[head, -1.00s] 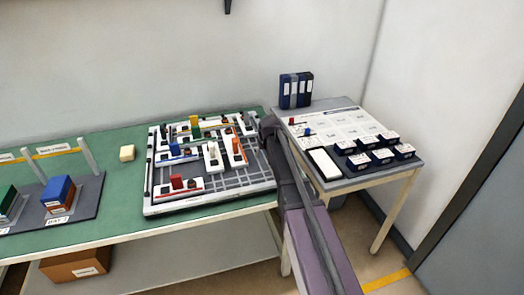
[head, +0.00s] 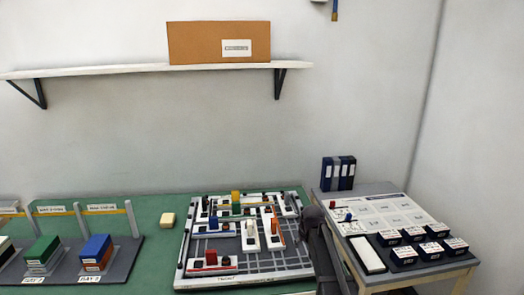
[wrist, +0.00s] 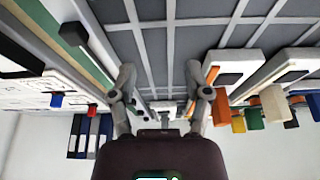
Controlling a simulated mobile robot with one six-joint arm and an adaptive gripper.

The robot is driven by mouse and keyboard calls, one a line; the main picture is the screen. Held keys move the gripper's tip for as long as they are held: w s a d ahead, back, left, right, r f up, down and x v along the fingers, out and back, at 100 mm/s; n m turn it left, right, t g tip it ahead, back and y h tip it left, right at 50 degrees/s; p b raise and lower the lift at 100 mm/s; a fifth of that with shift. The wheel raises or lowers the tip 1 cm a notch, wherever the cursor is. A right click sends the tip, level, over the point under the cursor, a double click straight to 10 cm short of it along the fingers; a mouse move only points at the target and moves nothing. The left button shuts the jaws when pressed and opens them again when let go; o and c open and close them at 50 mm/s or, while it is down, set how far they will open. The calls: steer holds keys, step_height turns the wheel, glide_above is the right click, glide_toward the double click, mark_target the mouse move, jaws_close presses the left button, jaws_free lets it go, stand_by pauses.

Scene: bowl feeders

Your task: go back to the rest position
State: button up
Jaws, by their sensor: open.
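My gripper (wrist: 159,88) is open, with its two fingers spread apart and nothing between them in the wrist view. Past the fingers shows the grey gridded surface of the board (wrist: 240,30). In the head view my arm comes up from the bottom, and its dark end is at the right edge of the board (head: 245,275), beside the side table. The fingers cannot be made out in the head view.
The board carries white tracks with coloured blocks, including an orange one (head: 274,229). The side table (head: 372,187) at right holds several dark boxes, a white pad (head: 367,255) and blue binders (head: 338,173). A wall shelf (head: 130,72) with a cardboard box (head: 218,43) is above.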

steer(key=s+r+m+g+p, duration=0.1)
steer(key=s+g, duration=0.3)
steer(key=s, duration=2.2)
steer(key=shift+s+r+p, duration=0.3)
steer(key=shift+r+p, duration=0.15)
steer(key=shift+p, duration=0.4)
